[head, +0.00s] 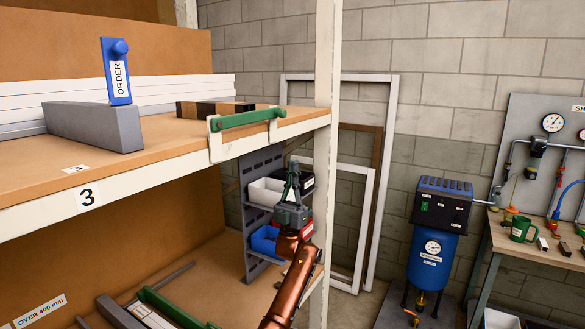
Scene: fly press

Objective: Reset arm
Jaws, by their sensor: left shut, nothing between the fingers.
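My left gripper (293,170) is in the middle of the head view, at the end of my copper-coloured arm, which rises from the bottom edge. It points upward and is shut with nothing between its fingers. It appears just below the front edge of the upper shelf (165,180), in front of a grey rack with bins. It looks clear of the green bar (247,118) on that shelf edge; the exact gap cannot be judged. My right gripper is not in view.
A white shelf post (325,90) stands close to the right of my left gripper. A blue ORDER sign (117,70) stands on a grey block (95,124) above. A blue machine (433,250) and a workbench (545,258) are at the right.

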